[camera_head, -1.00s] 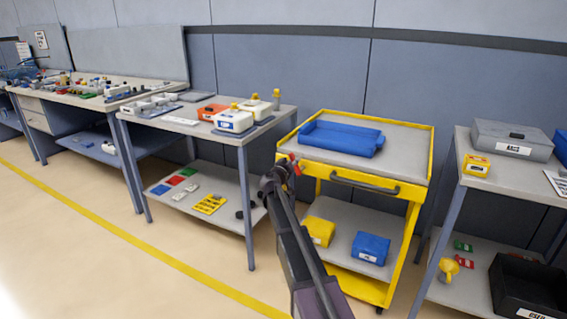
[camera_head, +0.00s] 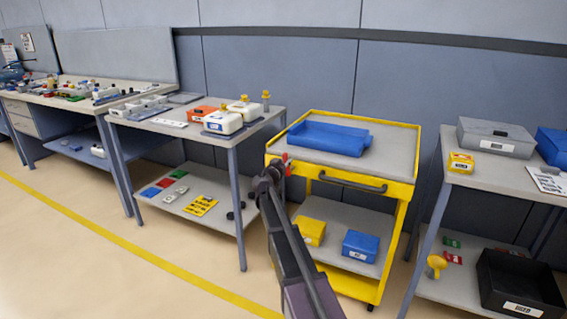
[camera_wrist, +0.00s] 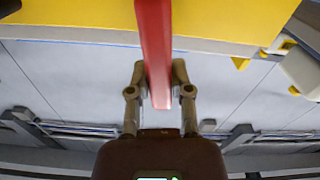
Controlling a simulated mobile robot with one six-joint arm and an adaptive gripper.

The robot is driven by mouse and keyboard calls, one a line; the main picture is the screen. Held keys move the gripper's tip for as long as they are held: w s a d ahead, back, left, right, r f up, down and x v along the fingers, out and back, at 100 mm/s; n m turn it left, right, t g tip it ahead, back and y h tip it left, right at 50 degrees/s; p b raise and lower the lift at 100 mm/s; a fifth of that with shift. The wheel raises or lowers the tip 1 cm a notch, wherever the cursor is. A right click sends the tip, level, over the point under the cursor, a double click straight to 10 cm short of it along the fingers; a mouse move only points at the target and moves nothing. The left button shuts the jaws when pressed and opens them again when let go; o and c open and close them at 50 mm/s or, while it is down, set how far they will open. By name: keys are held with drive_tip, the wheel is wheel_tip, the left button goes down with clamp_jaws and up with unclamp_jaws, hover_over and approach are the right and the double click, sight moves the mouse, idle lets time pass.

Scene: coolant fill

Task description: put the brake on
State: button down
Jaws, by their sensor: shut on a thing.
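The yellow cart (camera_head: 388,205) stands between two tables in the head view, with a red brake lever (camera_head: 285,158) at its left front corner. My gripper (camera_head: 272,174) is at that corner. In the wrist view the red lever (camera_wrist: 155,40) is a long bar running down between the two fingers of my gripper (camera_wrist: 160,88), which are shut on it. The cart's yellow edge (camera_wrist: 80,12) lies behind the lever there. My arm covers part of the cart's left side in the head view.
A blue tray (camera_head: 328,138) lies on the cart top; a yellow box (camera_head: 311,231) and a blue box (camera_head: 361,246) are on its lower shelf. A grey table (camera_head: 236,140) with white canisters stands left, another table (camera_head: 480,178) right. Open floor (camera_head: 130,270) lies in front.

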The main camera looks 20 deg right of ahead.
drive_tip(key=c, duration=0.5)
unclamp_jaws()
drive_tip(key=shift+s, duration=0.15)
drive_tip(key=v, duration=1.1)
drive_tip(key=shift+s+a, duration=0.2)
drive_tip(key=shift+a, duration=0.15)
